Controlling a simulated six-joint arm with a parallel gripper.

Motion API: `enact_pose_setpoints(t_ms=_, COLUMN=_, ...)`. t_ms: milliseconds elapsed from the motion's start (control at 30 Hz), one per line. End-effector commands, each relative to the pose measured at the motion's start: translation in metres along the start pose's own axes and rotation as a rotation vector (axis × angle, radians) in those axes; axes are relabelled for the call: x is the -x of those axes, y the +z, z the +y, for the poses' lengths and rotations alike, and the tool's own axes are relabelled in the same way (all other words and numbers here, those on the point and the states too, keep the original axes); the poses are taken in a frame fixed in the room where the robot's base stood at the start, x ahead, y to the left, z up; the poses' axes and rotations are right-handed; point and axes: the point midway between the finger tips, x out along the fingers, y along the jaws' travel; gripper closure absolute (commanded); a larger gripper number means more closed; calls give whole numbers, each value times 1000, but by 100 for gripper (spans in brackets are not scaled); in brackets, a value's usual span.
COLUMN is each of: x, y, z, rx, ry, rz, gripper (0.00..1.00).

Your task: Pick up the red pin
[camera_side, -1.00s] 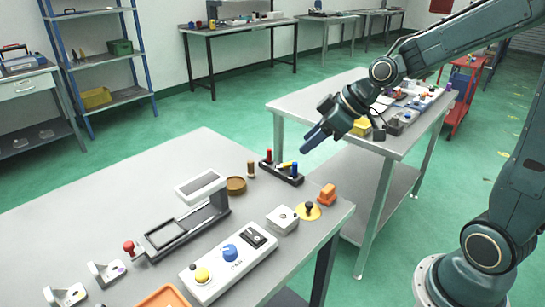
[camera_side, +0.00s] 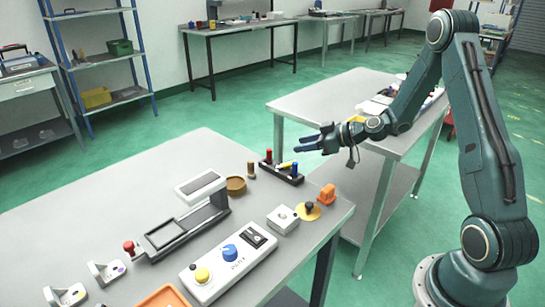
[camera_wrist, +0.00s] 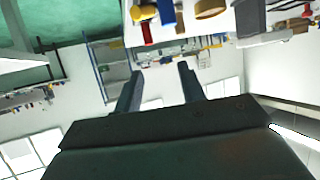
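The red pin (camera_side: 268,156) stands upright at the left end of a black holder (camera_side: 282,174) on the near table. My gripper (camera_side: 299,147) is above and to the right of the holder, pointing left and roughly level. In the wrist view my gripper (camera_wrist: 160,78) is open with nothing between its fingers. The red pin (camera_wrist: 147,33), the yellow pin (camera_wrist: 144,13) and the blue pin (camera_wrist: 167,12) show upside down at the top.
A brown round dish (camera_side: 236,185) and a small brown peg (camera_side: 250,169) stand left of the holder. An orange piece (camera_side: 327,194) and a yellow disc with a black knob (camera_side: 307,211) lie to its right. A second table (camera_side: 300,100) stands behind.

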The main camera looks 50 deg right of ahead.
Motion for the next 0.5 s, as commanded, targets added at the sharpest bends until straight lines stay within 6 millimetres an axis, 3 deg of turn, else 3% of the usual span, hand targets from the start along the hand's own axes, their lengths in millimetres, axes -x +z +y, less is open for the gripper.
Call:
enact_pose_setpoints(t_ms=200, x=-1, y=12, z=15, rx=-14, ry=33, rz=35, gripper=60)
enact_pose_setpoints(t_ms=500, x=-6, y=12, z=15, rx=-13, ry=33, rz=37, gripper=60)
